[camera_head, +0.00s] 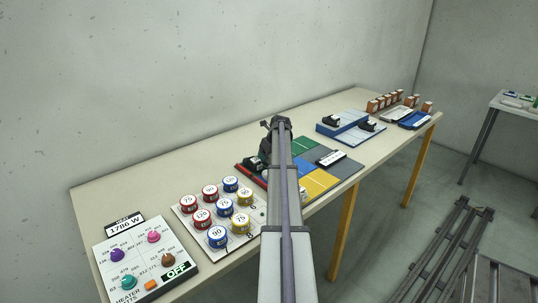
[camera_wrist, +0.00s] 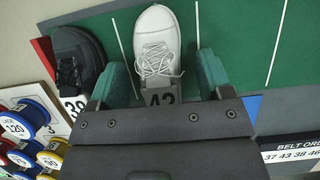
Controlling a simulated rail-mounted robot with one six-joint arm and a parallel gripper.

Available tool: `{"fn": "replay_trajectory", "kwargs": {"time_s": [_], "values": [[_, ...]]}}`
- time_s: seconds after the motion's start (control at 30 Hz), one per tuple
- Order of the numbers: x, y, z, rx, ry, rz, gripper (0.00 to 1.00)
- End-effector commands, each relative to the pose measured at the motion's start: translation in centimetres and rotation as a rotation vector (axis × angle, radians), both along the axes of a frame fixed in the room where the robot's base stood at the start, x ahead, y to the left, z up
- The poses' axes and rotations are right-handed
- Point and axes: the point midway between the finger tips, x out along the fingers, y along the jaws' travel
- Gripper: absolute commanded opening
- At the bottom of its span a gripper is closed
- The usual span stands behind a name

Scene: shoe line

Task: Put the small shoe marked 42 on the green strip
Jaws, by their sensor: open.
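The white shoe with a tag reading 42 (camera_wrist: 155,40) stands on the green strip (camera_wrist: 240,40) in the wrist view, toe toward the top of the picture. My gripper (camera_wrist: 163,72) is open, with one teal finger on each side of this shoe; I cannot tell whether either finger touches it. The shoe's heel end is partly hidden by its tag and my gripper. A black shoe (camera_wrist: 76,62) stands to the left, outside the left finger. In the head view the green strip (camera_head: 303,146) shows beside my arm, which hides the white shoe.
A belt order sign (camera_head: 331,158) stands on the grey part of the mat. Labelled spools (camera_head: 221,207) and a heater panel (camera_head: 142,255) are at the near left. A blue stand with black shoes (camera_head: 343,124) and blue trays (camera_head: 414,120) are farther right.

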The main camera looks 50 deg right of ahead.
Motion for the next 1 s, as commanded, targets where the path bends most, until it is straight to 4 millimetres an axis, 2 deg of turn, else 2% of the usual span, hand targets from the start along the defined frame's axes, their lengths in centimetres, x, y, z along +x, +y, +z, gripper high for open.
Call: {"fn": "replay_trajectory", "kwargs": {"time_s": [0.17, 0.27, 0.5, 0.6, 0.7, 0.93, 1.0], "values": [[-0.2, 0.1, 1.3, 0.0, 0.0, 0.0, 0.73], [-0.9, 0.2, 3.3, 0.0, 0.0, -0.001, 0.73], [-3.2, 0.8, 9.5, 0.0, 0.001, 0.0, 0.73], [-4.0, 0.9, 11.1, 0.001, 0.001, -0.001, 0.73], [-4.4, 1.0, 11.7, 0.0, 0.0, -0.001, 0.73], [-4.5, 1.0, 11.4, 0.0, 0.0, 0.001, 0.73], [-4.1, 1.9, 11.4, -0.007, 0.006, 0.032, 0.73]]}}
